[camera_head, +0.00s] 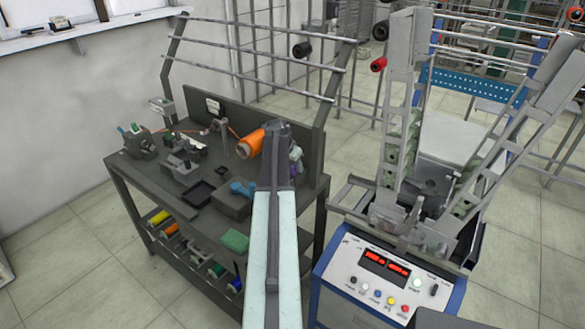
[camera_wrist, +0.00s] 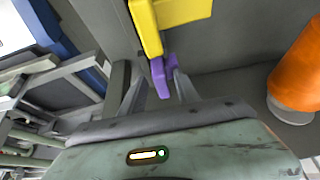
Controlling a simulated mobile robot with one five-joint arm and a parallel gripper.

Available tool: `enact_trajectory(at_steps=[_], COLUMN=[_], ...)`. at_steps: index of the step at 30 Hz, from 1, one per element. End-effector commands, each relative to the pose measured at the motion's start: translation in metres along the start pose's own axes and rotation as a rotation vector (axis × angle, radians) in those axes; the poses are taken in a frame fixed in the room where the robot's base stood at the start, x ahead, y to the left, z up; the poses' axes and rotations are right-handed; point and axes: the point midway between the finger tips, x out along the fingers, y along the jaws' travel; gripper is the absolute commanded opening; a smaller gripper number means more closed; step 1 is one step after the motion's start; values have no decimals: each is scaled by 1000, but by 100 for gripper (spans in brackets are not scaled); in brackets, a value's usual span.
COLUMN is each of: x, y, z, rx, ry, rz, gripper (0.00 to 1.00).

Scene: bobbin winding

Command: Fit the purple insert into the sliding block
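The purple insert (camera_wrist: 160,78) is between the fingertips of my gripper (camera_wrist: 158,82) in the wrist view. The fingers close in on it from both sides and appear shut on it. A yellow block (camera_wrist: 178,12) is just beyond the insert. The insert's top is right at the yellow block's lower edge; I cannot tell whether they touch. Whether the yellow block is the sliding block is unclear. In the head view my arm hides most of this area, and a small purple patch (camera_head: 293,172) shows right of the arm.
A winding machine with a control panel (camera_head: 375,280) stands right of the bench.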

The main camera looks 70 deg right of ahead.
Motion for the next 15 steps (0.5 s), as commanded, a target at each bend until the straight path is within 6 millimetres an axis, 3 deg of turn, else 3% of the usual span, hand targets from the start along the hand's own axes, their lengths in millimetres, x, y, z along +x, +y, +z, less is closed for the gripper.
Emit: enact_trajectory(at_steps=[5, 9, 15], x=[-1, -1, -3], y=[1, 1, 0], z=[0, 0, -1], rx=[0, 0, 0], ry=[-1, -1, -1], rz=[2, 2, 1], gripper=[36, 0, 0])
